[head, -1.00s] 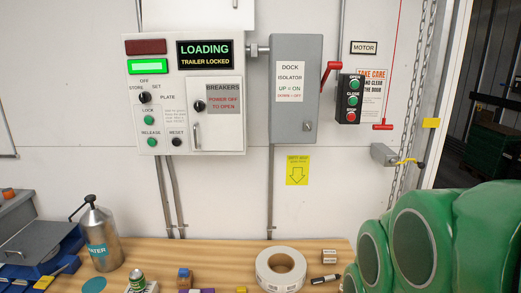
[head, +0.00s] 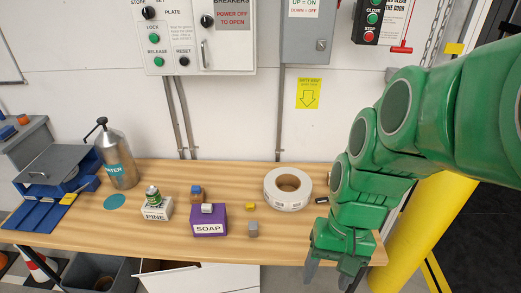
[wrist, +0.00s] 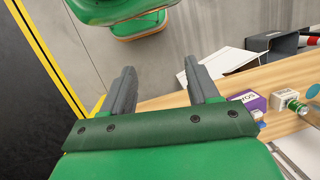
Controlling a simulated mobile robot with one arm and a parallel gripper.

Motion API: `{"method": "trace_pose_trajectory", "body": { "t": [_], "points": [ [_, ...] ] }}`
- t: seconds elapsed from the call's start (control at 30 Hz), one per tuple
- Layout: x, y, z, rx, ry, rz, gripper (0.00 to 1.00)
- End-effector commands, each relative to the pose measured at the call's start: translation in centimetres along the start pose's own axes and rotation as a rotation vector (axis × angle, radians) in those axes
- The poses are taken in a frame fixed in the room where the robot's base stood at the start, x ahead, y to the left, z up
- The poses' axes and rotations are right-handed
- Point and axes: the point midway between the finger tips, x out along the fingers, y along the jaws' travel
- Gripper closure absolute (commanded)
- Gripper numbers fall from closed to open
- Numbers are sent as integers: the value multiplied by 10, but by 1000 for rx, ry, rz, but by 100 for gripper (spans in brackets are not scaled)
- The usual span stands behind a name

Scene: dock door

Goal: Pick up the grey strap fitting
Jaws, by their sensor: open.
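A small grey block (head: 253,230), which looks like the grey strap fitting, sits on the wooden bench (head: 150,230) near its front edge, right of the purple soap box (head: 209,226). I cannot make out its finer shape. My gripper (head: 331,276) is open and empty at the bench's front right, pointing down, to the right of the grey block and apart from it. In the wrist view my gripper's two grey fingers (wrist: 165,80) are spread with nothing between them. The soap box shows there at right; I cannot pick out the grey block in that view.
A yellow piece (head: 250,206) lies just behind the grey block. A white tape roll (head: 276,202) stands behind to the right. The PINE box (head: 156,213) and water bottle (head: 118,168) stand left. A yellow post (head: 420,235) rises right of the bench. A white drawer (head: 205,278) shows below.

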Motion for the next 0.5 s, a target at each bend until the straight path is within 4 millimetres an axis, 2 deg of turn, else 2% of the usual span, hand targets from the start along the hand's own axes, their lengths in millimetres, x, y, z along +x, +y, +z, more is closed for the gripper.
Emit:
{"method": "trace_pose_trajectory", "body": {
  "t": [0.5],
  "points": [
    [22, -60, -78, 186, -134, -241, 40]
  ]
}}
